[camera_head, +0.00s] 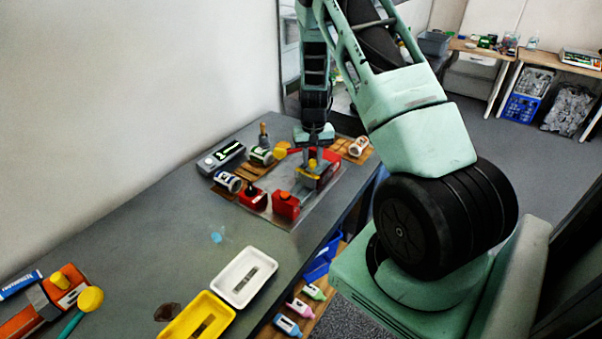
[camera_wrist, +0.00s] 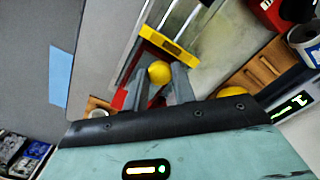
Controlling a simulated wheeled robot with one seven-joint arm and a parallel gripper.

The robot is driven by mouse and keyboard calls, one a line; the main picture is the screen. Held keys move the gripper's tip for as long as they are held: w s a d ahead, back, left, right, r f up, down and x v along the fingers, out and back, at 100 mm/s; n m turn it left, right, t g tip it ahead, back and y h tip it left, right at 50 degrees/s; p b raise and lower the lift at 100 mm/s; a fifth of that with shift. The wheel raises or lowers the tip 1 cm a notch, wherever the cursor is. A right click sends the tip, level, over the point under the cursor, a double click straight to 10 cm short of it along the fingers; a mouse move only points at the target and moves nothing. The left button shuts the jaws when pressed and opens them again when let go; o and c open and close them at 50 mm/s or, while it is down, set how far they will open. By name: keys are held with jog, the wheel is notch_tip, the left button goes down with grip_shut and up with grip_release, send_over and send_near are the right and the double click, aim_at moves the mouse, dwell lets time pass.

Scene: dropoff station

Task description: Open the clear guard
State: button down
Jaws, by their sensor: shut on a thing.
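The red machine (camera_head: 327,172) stands on a grey plate on the bench, below my arm. Its red side also shows in the wrist view (camera_wrist: 132,90). The clear guard (camera_wrist: 190,28) seems to be the see-through panel beyond the yellow bar (camera_wrist: 167,42); its exact outline and angle are hard to tell. A round yellow knob (camera_wrist: 159,72) sits between my fingers. My gripper (camera_wrist: 160,84) is shut on this knob. In the head view my gripper (camera_head: 313,146) points down over the machine, and the knob shows just below it (camera_head: 312,163).
Red blocks (camera_head: 286,204), a white-and-blue roll (camera_head: 228,182) and a dark device (camera_head: 221,158) stand close on the left. A white tray (camera_head: 245,276) and a yellow tray (camera_head: 197,318) lie nearer. The bench between is mostly clear. Its edge runs along the right.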

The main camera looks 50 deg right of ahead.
jog(key=shift+w+d, duration=0.2)
jog(key=shift+d, duration=0.9)
jog(key=c, duration=1.1)
grip_release()
notch_tip(320, 180, up, 18)
jog(key=b, duration=0.4)
jog(key=shift+f, duration=0.25)
